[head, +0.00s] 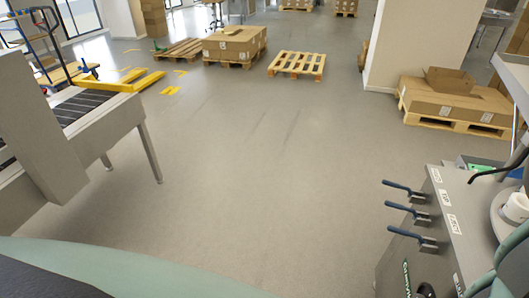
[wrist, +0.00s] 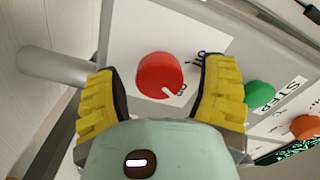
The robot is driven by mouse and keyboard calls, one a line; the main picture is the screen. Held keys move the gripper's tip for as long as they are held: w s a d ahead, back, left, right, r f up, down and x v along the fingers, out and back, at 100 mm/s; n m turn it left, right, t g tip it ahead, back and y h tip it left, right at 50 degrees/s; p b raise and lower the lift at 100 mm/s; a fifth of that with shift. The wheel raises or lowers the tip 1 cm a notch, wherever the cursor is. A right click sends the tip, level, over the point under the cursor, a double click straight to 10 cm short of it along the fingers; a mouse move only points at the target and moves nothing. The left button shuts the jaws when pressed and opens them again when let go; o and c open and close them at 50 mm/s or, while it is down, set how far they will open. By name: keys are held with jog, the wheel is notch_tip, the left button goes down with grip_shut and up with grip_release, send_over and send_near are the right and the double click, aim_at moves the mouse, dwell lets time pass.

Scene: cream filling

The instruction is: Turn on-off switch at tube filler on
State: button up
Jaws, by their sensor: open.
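In the wrist view, a round red switch (wrist: 158,74) with a white pointer mark sits on a light panel (wrist: 128,28). The mark points toward the lower right. Dark lettering beside the switch is partly hidden by a finger. My gripper (wrist: 164,68) is open, with one yellow ridged finger on each side of the red switch. A gap shows between the switch and both fingers. The gripper is not seen in the head view.
A green button (wrist: 259,94) by a STEP label and an orange button (wrist: 304,127) lie right of the gripper. In the head view, blue-handled levers (head: 411,212) stick out from the machine at right. A conveyor table (head: 95,125) stands left. The floor (head: 250,170) between is clear.

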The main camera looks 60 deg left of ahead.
jog(key=shift+a, duration=0.1)
jog(key=v, duration=1.2)
jog(key=shift+w+r, duration=0.1)
dwell(0.4)
